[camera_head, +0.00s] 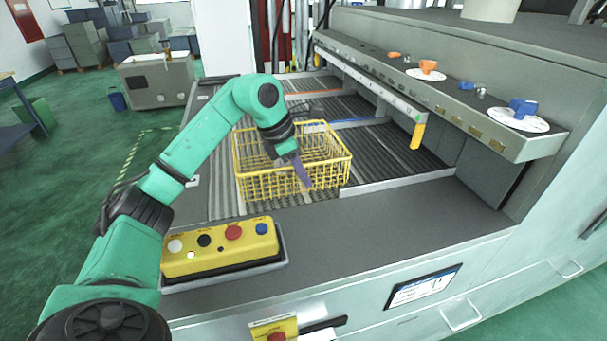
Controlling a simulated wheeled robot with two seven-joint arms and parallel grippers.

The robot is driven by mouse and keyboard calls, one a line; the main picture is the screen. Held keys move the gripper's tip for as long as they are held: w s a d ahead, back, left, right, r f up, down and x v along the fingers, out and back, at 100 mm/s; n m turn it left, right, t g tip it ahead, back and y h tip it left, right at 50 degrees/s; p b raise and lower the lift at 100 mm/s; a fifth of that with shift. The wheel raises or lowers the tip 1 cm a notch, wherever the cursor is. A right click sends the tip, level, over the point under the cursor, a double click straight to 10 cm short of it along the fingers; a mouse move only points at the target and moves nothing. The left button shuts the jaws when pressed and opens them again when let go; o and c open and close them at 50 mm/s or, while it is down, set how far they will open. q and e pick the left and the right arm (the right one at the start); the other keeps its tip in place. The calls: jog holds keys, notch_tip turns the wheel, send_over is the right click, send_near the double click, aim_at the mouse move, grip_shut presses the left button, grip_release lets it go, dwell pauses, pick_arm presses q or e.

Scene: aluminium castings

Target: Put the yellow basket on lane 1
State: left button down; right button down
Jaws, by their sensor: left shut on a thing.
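The yellow wire basket (330,172) is upright over the near part of the ribbed lanes (390,145) on the machine. I cannot tell whether it rests on the surface or hangs just above it. My left arm reaches in from the left, and my left gripper (303,174) is shut on the basket's near side. The fingers hide part of the wire wall. The basket looks empty. Lane numbers are not readable. My right gripper is out of view.
A yellow button box (220,248) stands on the dark front ledge (400,232). A grey panel (440,95) with orange and blue knobs overhangs the lanes on the right, with a yellow handle (417,135) hanging below.

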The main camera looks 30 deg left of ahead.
pick_arm(q)
jog(key=c, duration=1)
grip_release()
jog(key=v, duration=1.2)
jog(key=shift+d+f, duration=0.1)
